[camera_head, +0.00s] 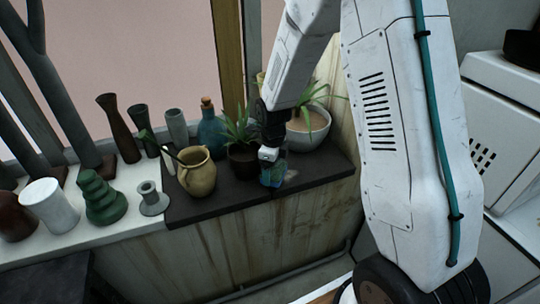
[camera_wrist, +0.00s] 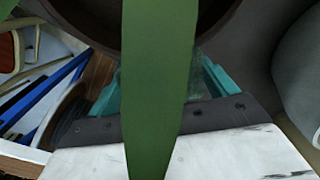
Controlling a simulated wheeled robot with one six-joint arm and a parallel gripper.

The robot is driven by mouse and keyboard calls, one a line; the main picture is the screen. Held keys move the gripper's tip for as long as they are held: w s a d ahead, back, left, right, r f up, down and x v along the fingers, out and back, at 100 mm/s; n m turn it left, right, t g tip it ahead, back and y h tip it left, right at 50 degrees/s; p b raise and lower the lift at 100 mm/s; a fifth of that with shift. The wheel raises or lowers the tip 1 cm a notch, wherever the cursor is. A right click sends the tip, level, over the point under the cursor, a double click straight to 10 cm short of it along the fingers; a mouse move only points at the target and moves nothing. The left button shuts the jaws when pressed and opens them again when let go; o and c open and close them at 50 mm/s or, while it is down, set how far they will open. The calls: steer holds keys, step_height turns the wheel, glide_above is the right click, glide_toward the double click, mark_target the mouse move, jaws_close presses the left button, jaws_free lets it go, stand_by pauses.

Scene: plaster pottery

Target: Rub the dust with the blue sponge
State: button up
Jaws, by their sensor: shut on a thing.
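My gripper (camera_head: 271,168) points down at the front edge of the dark shelf top (camera_head: 222,203), between the small plant pot and the white bowl. It is shut on the blue sponge (camera_head: 270,180), a small bluish block low between the teal fingers. In the wrist view, a green leaf crosses the middle and hides most of what is between the teal fingers (camera_wrist: 158,90). A faint pale patch of dust (camera_head: 291,176) seems to lie on the shelf just right of the fingers. I cannot tell whether the sponge touches the shelf.
A dark pot with a spiky plant (camera_head: 243,158) stands close left. A white bowl planter (camera_head: 309,128) stands close right and behind. A tan jug (camera_head: 197,174) and a blue corked bottle (camera_head: 211,130) are further left. Several vases stand on the white ledge (camera_head: 80,238).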

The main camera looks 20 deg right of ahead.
steer(key=shift+r, duration=2.75)
steer(key=shift+s, duration=0.15)
